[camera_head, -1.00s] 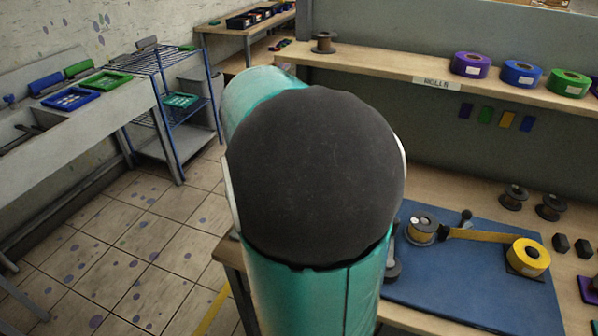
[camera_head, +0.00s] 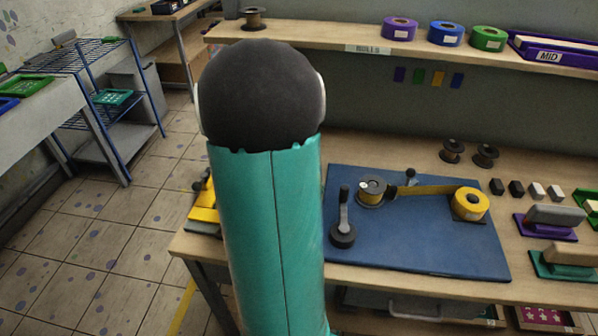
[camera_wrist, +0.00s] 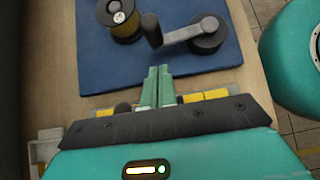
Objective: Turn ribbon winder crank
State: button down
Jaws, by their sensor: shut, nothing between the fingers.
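The winder crank (camera_head: 343,222) stands at the left front of the blue board (camera_head: 420,245), a dark round base with a grey arm and a knob at its end. In the wrist view the crank (camera_wrist: 195,34) lies just beyond my gripper, its arm pointing left to a dark handle. My gripper (camera_wrist: 158,70) has its two green fingers together, empty, just short of the crank and apart from it. A spool (camera_head: 372,190) stands behind the crank. Yellow ribbon (camera_head: 425,190) runs from it to a yellow roll (camera_head: 470,204). In the head view my gripper is hidden behind my arm.
The wooden bench (camera_head: 400,150) holds two empty spools (camera_head: 453,150), small blocks (camera_head: 515,188) and stamps (camera_head: 550,222) at right. A shelf (camera_head: 330,42) with purple, blue and green rolls runs behind. A blue wire rack (camera_head: 110,90) stands at left.

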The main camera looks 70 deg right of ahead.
aim_at(344, 209)
jog(key=shift+s+d+r, duration=0.1)
jog(key=shift+s+d, duration=0.05)
jog(key=shift+s, duration=0.65)
jog(key=shift+s+d+r, duration=0.1)
jog(key=shift+s+d, duration=0.05)
jog(key=shift+s, duration=0.65)
jog(key=shift+d, duration=0.1)
